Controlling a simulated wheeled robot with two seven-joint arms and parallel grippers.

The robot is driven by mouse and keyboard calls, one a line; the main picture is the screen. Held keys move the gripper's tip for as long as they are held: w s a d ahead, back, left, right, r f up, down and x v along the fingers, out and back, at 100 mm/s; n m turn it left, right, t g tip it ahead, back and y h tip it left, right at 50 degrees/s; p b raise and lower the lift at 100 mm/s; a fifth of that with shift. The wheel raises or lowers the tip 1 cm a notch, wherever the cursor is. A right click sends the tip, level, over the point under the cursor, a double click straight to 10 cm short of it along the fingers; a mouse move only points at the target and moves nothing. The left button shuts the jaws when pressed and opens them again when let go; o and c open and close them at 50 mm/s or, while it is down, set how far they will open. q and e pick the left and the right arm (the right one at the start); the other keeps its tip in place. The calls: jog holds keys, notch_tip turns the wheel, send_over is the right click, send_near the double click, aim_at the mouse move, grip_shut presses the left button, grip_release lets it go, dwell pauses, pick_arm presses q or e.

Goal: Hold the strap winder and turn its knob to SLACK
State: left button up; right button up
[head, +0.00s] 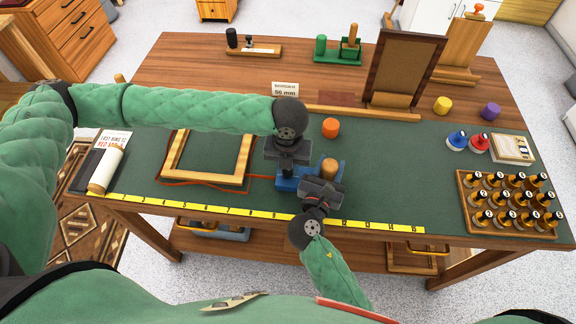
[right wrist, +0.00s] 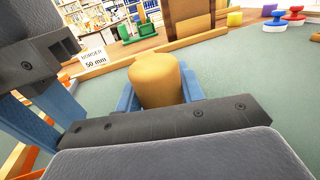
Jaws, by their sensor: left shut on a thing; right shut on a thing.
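The strap winder (head: 287,184) is a blue body at the middle of the bench's front edge, with a tan wooden knob (head: 330,168) on its right part. An orange strap (head: 262,177) runs from it to the wooden frame (head: 176,158) on the left. My left gripper (head: 287,172) is shut on the winder's blue body from above. My right gripper (head: 325,182) is shut on the knob from the front. In the right wrist view the knob (right wrist: 157,84) stands upright between blue parts. The knob's marking and the word SLACK are not readable.
A yellow ruler strip (head: 190,206) runs along the front edge. A tray of small bottles (head: 463,205) stands at the right. An orange cylinder (head: 330,128) stands behind the winder. A brown framed panel (head: 403,70) stands at the back. The mat right of the winder is clear.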

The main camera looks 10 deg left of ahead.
pick_arm(q)
jog(key=n, duration=1.4)
jog(key=shift+n, duration=0.3)
jog(key=n, duration=1)
jog(key=shift+n, duration=0.4)
jog(key=o, duration=1)
jog(key=shift+r, duration=0.15)
